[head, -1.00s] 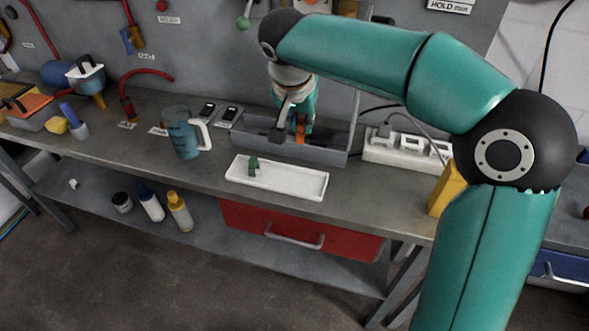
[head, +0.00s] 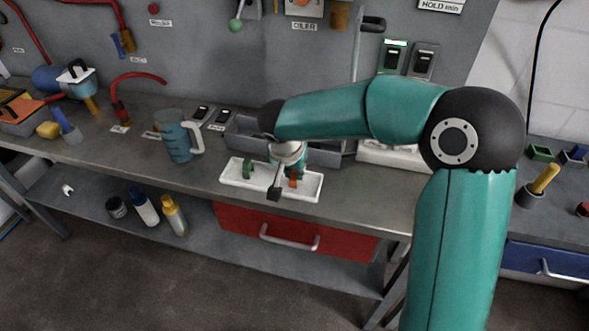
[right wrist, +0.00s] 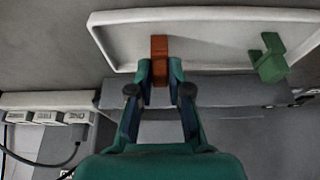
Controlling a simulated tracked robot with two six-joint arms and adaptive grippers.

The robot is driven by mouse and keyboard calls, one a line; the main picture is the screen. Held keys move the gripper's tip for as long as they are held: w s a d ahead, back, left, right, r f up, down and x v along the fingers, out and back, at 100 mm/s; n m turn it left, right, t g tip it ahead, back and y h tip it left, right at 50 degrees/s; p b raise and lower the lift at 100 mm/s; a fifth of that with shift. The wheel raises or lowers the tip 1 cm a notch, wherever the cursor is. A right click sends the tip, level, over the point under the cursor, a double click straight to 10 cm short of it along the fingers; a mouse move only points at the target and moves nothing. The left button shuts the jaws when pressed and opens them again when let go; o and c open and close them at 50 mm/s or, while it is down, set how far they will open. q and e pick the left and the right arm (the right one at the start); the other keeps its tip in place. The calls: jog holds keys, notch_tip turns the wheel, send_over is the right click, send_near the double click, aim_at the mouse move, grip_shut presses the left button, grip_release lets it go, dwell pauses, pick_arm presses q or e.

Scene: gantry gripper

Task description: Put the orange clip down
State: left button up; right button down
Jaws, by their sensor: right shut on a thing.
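The orange clip (right wrist: 159,58) is between the fingertips of my right gripper (right wrist: 160,84) in the right wrist view. My right gripper is shut on it. In the head view the clip (head: 293,182) shows just below the wrist, over the right part of the white tray (head: 305,197). The tray also shows in the right wrist view (right wrist: 215,15). I cannot tell whether the clip touches the tray floor. A green clip (head: 248,170) stands in the left part of the tray; it also shows in the right wrist view (right wrist: 270,60). My left gripper is out of view.
A grey bin (head: 240,136) stands behind the tray, partly hidden by my right arm. A clear jug (head: 177,140) stands left of the tray. A white power strip (right wrist: 45,115) lies beside the bin. The bench front (head: 370,205) right of the tray is bare.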

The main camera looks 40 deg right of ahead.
jog(key=shift+f, duration=0.15)
jog(key=c, duration=1.1)
grip_release()
jog(key=v, duration=1.2)
jog(key=shift+b, duration=0.4)
